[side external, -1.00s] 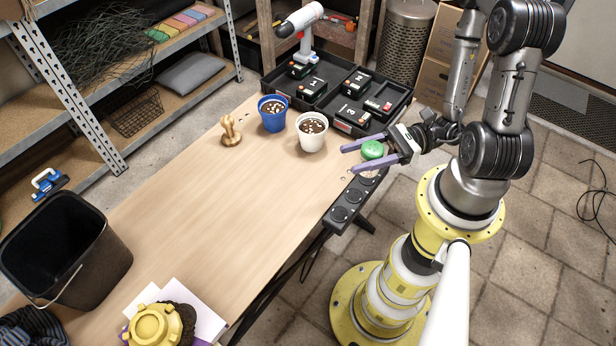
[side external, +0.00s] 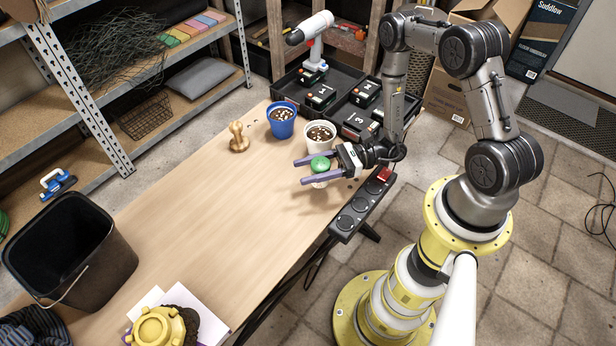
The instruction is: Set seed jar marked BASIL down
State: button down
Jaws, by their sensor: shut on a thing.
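The seed jar (side external: 320,163) has a green lid; no marking on it can be read from here. It is between the two purple fingers of my gripper (side external: 301,171), which is shut on it. The fingers point left across the picture, and the lid shows above them. The jar is over the right side of the wooden table (side external: 215,225), in front of the white pot. Its lower part is largely hidden by the near finger, so I cannot tell whether its base touches the tabletop.
A white pot (side external: 320,138) and a blue pot (side external: 282,122) stand just behind the jar. A wooden stamp-like piece (side external: 238,138) is farther left. A black tray (side external: 337,82) holds labelled boxes at the back. A black knobbed strip (side external: 352,212) runs along the right edge. The table's middle is clear.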

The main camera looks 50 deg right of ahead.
jog(key=shift+w+f, duration=0.15)
jog(key=shift+f, duration=1.55)
jog(key=shift+f, duration=0.1)
jog(key=shift+c, duration=1.1)
grip_release()
